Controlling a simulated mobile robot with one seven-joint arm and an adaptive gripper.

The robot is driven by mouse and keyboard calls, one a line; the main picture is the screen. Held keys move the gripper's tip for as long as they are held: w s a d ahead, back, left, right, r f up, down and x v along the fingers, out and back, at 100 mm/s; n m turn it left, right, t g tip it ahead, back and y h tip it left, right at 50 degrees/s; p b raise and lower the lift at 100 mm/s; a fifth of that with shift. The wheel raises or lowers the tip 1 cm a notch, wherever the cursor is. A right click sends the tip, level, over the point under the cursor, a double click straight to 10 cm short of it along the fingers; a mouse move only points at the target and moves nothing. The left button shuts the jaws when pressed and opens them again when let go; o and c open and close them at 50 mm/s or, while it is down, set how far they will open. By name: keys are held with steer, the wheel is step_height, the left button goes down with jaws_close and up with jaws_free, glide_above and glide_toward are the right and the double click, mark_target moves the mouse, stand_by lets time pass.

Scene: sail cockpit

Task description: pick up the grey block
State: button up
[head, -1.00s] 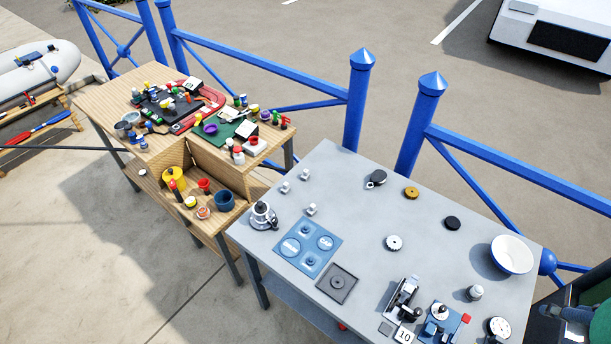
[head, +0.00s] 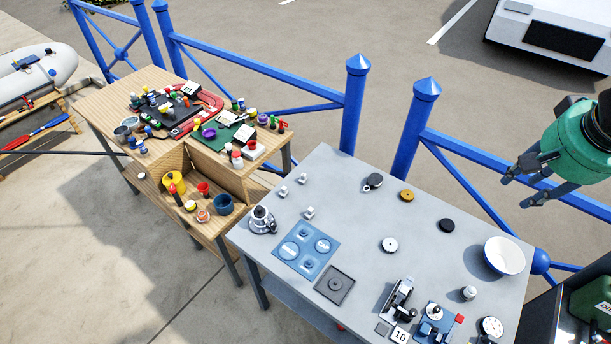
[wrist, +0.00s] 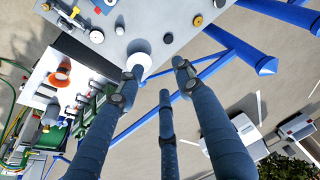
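My gripper (head: 519,184) hangs at the right in the head view, above the right end of the grey table (head: 365,235) and apart from everything on it. Its three dark fingers are spread and empty; the wrist view shows them too (wrist: 160,78). I cannot tell for certain which thing is the grey block. A small flat dark grey square (head: 383,329) lies at the table's front edge beside a card marked 10. Several small light grey pieces (head: 309,212) stand near the left end. A dark grey square tray (head: 335,285) lies at the front.
A white bowl (head: 505,256) stands at the table's right end, and shows behind a finger in the wrist view (wrist: 139,61). Blue railings (head: 352,105) run behind the table. A crowded wooden bench (head: 110,88) stands left. The grey table's middle has free room.

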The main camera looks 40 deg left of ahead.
steer(key=w+a+f+g+p, duration=0.1)
steer(key=w+a+f+p, duration=0.1)
steer(key=w+a, duration=1.15)
steer(key=g+h+p, duration=0.1)
steer(key=g+p, duration=0.2)
steer(key=p, duration=0.3)
glide_above(303, 174)
step_height(303, 174, down, 33)
steer(key=shift+d+f+n, duration=0.1)
steer(key=shift+n, duration=0.3)
steer(key=shift+f+p, duration=0.35)
steer(key=shift+f, duration=3.9)
steer(key=shift+f, duration=0.1)
